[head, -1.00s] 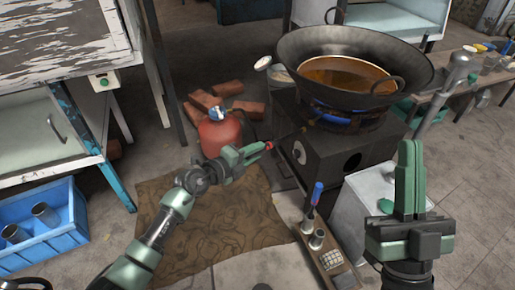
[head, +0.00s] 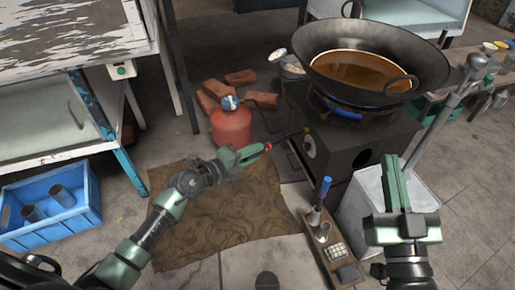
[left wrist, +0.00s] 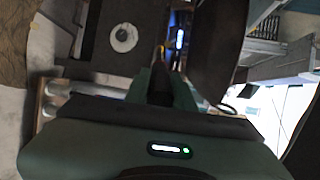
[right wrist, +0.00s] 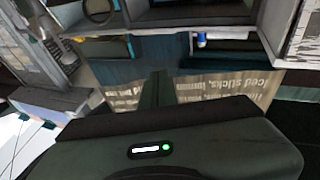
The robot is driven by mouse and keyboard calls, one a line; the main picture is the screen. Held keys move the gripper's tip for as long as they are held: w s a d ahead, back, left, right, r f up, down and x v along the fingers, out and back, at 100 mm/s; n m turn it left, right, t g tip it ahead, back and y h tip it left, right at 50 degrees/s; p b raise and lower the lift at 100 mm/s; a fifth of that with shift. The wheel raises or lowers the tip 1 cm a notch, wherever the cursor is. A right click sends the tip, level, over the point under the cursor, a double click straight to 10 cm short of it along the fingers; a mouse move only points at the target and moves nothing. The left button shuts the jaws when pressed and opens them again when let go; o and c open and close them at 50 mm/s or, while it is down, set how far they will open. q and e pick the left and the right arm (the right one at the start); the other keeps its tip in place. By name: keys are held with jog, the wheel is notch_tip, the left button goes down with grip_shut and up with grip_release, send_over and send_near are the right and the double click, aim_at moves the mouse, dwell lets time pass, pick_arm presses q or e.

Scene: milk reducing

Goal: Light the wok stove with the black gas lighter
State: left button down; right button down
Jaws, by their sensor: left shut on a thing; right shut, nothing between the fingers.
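The wok stove (head: 353,150) is a dark box with a round knob (head: 310,146) on its front, also in the left wrist view (left wrist: 123,38). A wok (head: 430,72) of brown liquid sits on top. Blue shows beneath the wok; a bright blue-white streak shows in the left wrist view. I cannot tell whether it is flame. My left gripper (head: 262,150) is shut on the black gas lighter (head: 288,139), mostly hidden by the fingers. Its thin black barrel points right, toward the stove's upper left front.
A red gas cylinder (head: 231,127) and bricks (head: 240,77) stand left of the stove. A narrow shelf with tools (head: 347,274) and a white bin (head: 364,216) are in front. A blue crate (head: 82,214) is at left. A brown mat (head: 235,222) covers the floor.

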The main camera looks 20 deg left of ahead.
pick_arm(q)
jog(key=shift+s+a, duration=0.15)
jog(key=shift+s, duration=0.05)
pick_arm(e)
jog(key=shift+f, duration=0.35)
